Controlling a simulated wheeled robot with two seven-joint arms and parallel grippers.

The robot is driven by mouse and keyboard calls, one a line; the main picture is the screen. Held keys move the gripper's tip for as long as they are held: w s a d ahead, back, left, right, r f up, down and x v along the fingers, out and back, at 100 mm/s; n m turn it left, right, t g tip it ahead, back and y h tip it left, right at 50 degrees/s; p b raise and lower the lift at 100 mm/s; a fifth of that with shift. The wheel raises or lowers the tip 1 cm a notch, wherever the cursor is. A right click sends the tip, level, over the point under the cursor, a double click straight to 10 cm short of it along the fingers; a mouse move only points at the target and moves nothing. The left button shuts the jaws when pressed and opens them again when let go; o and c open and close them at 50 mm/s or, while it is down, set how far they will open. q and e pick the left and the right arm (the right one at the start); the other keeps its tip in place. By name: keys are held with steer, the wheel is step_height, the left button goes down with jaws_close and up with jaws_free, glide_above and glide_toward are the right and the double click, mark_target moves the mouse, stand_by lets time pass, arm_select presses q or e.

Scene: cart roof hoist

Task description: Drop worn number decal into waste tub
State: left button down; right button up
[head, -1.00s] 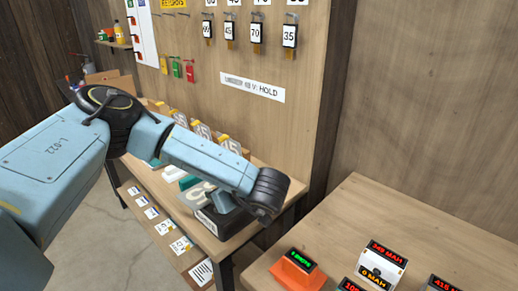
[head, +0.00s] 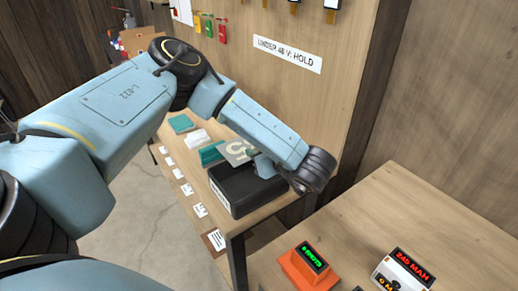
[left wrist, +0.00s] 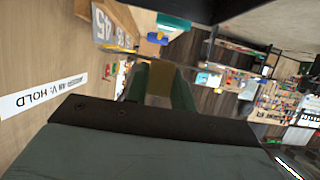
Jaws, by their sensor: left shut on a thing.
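My left gripper (head: 252,158) is shut on the worn number decal (head: 236,152), a grey-green plate with a pale, partly visible figure. The decal is just above the back of a black open-topped box (head: 232,204), which looks like the waste tub, on the bench. I cannot tell whether decal and tub touch. In the left wrist view the green fingers (left wrist: 160,84) close around a tan piece, probably the decal's back. My forearm hides part of the tub's right side. My right gripper is not in view.
A second table (head: 400,205) at right carries an orange meter (head: 298,270) and a white display box (head: 402,270). A wooden panel with a HOLD sign (head: 287,53) rises behind.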

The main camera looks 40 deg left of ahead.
arm_select(q)
step_height(320, 180, down, 7)
steer(key=b, duration=0.3)
steer(key=shift+b, duration=0.4)
steer(key=c, duration=1.1)
jaws_free()
steer(key=o, duration=0.5)
step_height(320, 180, up, 7)
steer(key=p, duration=0.6)
steer(key=shift+p, duration=0.4)
